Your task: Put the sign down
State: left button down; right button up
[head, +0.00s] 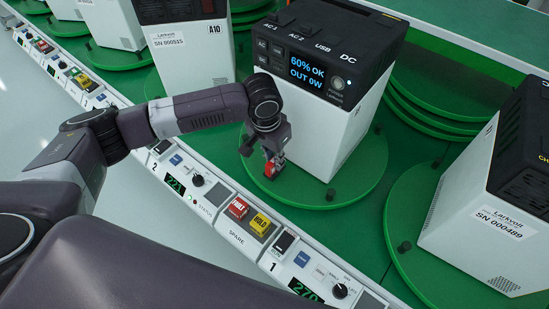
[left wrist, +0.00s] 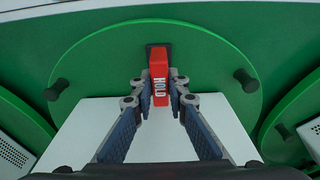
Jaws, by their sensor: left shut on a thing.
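The sign is a small red block with white letters reading HOLD (left wrist: 160,78), and a dark part shows at its far end. My left gripper (left wrist: 158,98) is shut on it, one finger on each side. In the head view the sign (head: 271,168) is a small red patch at the tip of my left gripper (head: 268,158). It is in front of the white and black power unit (head: 318,125), over the near part of the green turntable (head: 345,190). Whether the sign touches the turntable I cannot tell. My right gripper is not in view.
A control rail (head: 215,195) runs along the front, with a red block (head: 238,207) and a yellow block (head: 260,224) at SPARE. Another unit (head: 490,215) stands at the right, and more units stand at the upper left. Dark pegs (head: 330,195) rise from the turntable's edge.

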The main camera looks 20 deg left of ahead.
aim_at(270, 163)
pick_arm(q)
jog(key=shift+f, duration=0.1)
jog(key=c, duration=1.9)
grip_release()
notch_tip(270, 163, up, 12)
jog(key=s, duration=0.1)
jog(key=shift+s+a+b, duration=0.3)
jog(key=shift+s+b, duration=0.05)
jog(key=shift+b, duration=0.05)
